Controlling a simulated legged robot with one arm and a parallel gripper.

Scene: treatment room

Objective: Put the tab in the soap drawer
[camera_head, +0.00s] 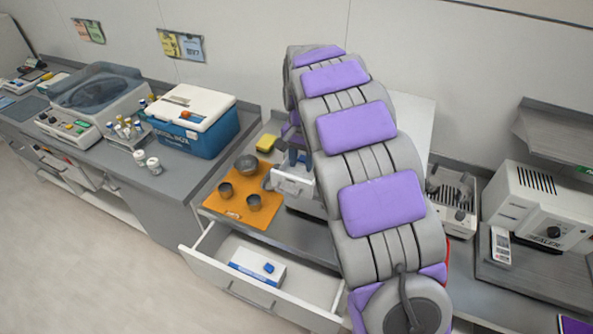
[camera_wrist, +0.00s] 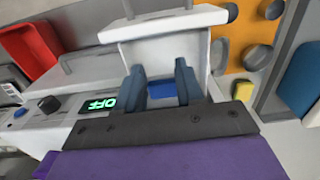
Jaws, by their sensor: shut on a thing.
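My gripper (camera_wrist: 160,82) is shut on a blue tab (camera_wrist: 162,91), which shows between its two dark blue fingers in the wrist view. The fingers are over the opened white soap drawer (camera_wrist: 175,24), with the tab over its interior; I cannot tell how high above its floor. In the head view my gripper (camera_head: 294,150) is just above the small pulled-out soap drawer (camera_head: 292,188), and the tab is not visible there. My arm hides most of the machine behind that drawer. Its display (camera_wrist: 122,104) reads OFF in the wrist view.
An open lower drawer (camera_head: 310,312) holds a white and blue box (camera_head: 245,262) with another blue tab (camera_head: 269,268) on top. An orange mat (camera_head: 236,214) with metal bowls lies left of the soap drawer, near a yellow sponge (camera_head: 266,143). A blue cooler (camera_head: 210,138) stands farther left.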

